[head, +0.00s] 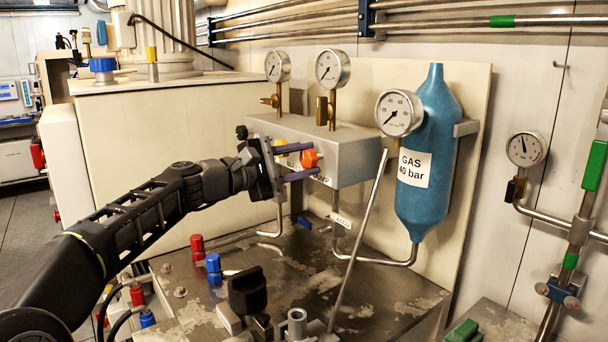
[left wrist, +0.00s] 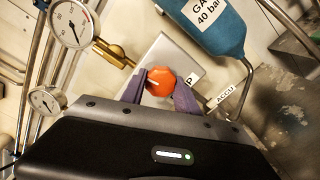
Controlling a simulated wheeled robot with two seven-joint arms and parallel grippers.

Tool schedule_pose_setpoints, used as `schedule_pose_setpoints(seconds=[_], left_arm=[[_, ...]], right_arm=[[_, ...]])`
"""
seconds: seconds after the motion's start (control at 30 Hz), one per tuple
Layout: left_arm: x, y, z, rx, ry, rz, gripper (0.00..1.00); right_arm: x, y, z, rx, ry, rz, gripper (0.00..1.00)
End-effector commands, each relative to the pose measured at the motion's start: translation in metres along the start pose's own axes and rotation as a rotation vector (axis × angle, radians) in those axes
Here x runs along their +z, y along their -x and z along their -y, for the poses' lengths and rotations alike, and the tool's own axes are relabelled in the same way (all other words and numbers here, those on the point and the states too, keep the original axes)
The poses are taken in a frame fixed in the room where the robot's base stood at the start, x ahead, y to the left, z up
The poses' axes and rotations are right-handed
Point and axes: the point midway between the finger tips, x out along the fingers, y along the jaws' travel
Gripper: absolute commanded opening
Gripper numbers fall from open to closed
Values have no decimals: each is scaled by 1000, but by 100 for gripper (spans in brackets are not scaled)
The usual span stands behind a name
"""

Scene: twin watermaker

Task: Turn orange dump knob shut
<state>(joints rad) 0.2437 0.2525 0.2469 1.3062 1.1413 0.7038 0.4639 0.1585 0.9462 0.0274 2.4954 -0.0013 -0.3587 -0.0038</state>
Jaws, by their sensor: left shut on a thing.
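The orange dump knob (head: 309,158) sits on the front of a grey valve block (head: 345,150), beside a label partly hidden by my gripper. My left gripper (head: 302,160) reaches in from the left with its purple fingers on either side of the knob. In the left wrist view the orange knob (left wrist: 160,82) lies between the two fingertips, with a short white mark on its face. The left gripper is shut on it. My right gripper does not show in either view.
Pressure gauges (head: 333,69) stand on the block. A blue gas bottle (head: 428,150) is at its right. A slanted metal rod (head: 358,240) rises in front. Red (head: 197,247) and blue (head: 214,268) fittings and a black knob (head: 247,291) stand on the worn metal top below.

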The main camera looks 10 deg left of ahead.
Motion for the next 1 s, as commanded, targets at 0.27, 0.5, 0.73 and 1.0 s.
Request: schedule_pose_setpoints(seconds=[0.27,0.5,0.73,1.0], left_arm=[[-1,0,2,-1,-148,0,0],[0,0,0,-2,-194,0,0],[0,0,0,-2,-196,0,0],[0,0,0,-2,-195,0,49]], right_arm=[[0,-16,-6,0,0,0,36],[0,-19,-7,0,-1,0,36],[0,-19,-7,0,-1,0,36],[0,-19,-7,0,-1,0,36]])
